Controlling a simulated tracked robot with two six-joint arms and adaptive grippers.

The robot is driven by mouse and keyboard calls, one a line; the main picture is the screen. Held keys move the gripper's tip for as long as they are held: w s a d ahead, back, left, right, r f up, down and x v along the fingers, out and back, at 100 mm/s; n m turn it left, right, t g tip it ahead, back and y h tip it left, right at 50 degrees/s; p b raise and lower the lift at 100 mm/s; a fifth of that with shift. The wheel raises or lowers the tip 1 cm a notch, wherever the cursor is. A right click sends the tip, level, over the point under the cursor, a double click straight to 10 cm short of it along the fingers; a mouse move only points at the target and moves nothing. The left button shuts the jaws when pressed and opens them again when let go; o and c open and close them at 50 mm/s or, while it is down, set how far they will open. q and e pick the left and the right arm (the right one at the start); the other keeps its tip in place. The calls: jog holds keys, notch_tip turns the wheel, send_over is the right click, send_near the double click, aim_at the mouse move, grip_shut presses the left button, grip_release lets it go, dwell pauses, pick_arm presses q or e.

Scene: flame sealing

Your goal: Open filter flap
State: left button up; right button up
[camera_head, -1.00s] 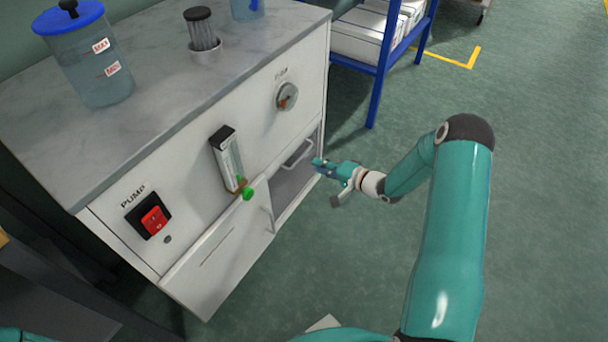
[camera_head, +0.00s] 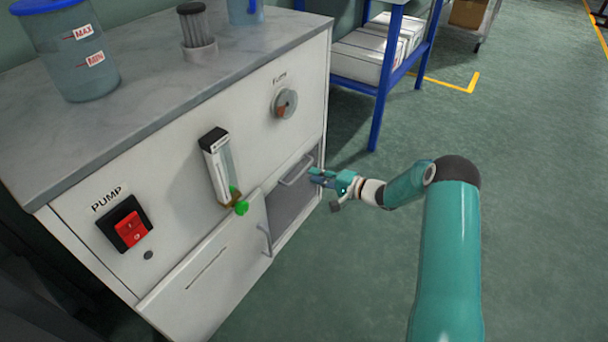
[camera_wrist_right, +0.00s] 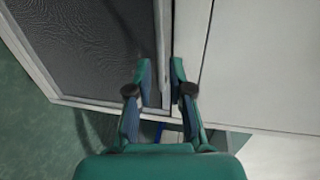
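The white cabinet front has a lower white flap (camera_head: 208,283) with a bar handle (camera_head: 265,240) near its right edge. Right of it is an opening with a grey mesh filter panel (camera_head: 286,212) and a second, upper handle (camera_head: 297,171). My right gripper (camera_head: 316,177) is at the cabinet's right edge, close to the upper handle. In the right wrist view, its fingers (camera_wrist_right: 161,72) are apart, with a pale upright strip between them. The mesh panel (camera_wrist_right: 85,45) is on the left and white panels on the right. I cannot tell whether the fingers touch anything. My left gripper is out of view.
Above are a red pump switch (camera_head: 128,229), a flow meter (camera_head: 222,172) with a green knob and a round dial (camera_head: 285,104). A liquid container (camera_head: 72,50) stands on the countertop. A blue shelf rack (camera_head: 378,85) is behind. Open green floor lies right.

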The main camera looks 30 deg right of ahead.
aim_at(301, 172)
jog(key=b+x, duration=0.1)
jog(key=x, duration=0.5)
jog(key=shift+b, duration=0.3)
grip_shut()
